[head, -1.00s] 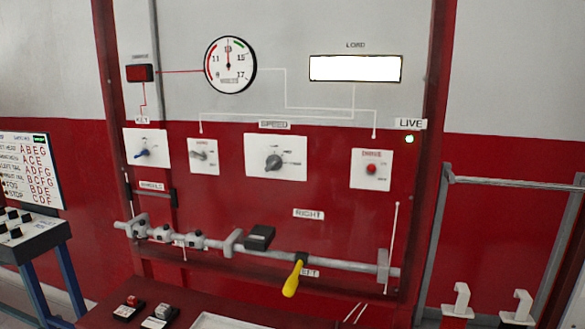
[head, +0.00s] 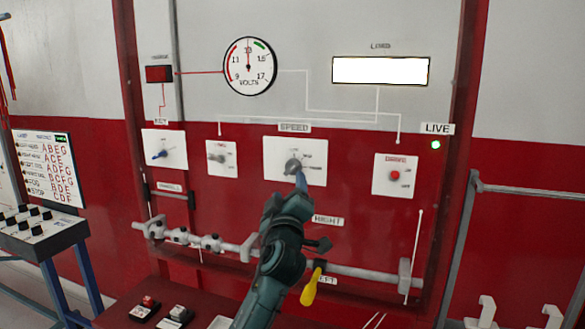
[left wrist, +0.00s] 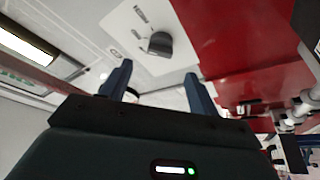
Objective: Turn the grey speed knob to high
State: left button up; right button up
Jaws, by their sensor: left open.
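The grey speed knob (head: 292,165) sits on a white plate (head: 274,176) under the SPEED label on the red panel. In the left wrist view the dark grey knob (left wrist: 159,44) shows beyond the fingertips, with small lettering around it on the plate. My left gripper (head: 300,179) is in front of the knob's lower side and partly covers the plate. In the left wrist view the left gripper (left wrist: 157,75) has its two blue fingers apart with nothing between them. The knob's pointer direction is hard to make out. My right gripper is not in view.
A blue key switch (head: 160,154), a small grey switch (head: 218,158) and a red button (head: 395,175) flank the speed plate. Below runs a grey bar (head: 360,272) with a yellow-handled lever (head: 312,287). A green LIVE lamp (head: 436,145) is lit.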

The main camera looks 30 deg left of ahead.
aim_at(290, 171)
pick_arm(q)
jog(key=p+x, duration=0.1)
jog(key=x, duration=0.5)
jog(key=shift+w+r, duration=0.1)
jog(key=shift+w, duration=0.1)
jog(key=shift+w+a+r+p, duration=0.1)
jog(key=shift+w+a+p, duration=0.3)
jog(key=shift+w, duration=0.2)
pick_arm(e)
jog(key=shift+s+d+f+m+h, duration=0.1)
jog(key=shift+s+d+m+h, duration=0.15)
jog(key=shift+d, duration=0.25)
pick_arm(q)
jog(key=c, duration=1)
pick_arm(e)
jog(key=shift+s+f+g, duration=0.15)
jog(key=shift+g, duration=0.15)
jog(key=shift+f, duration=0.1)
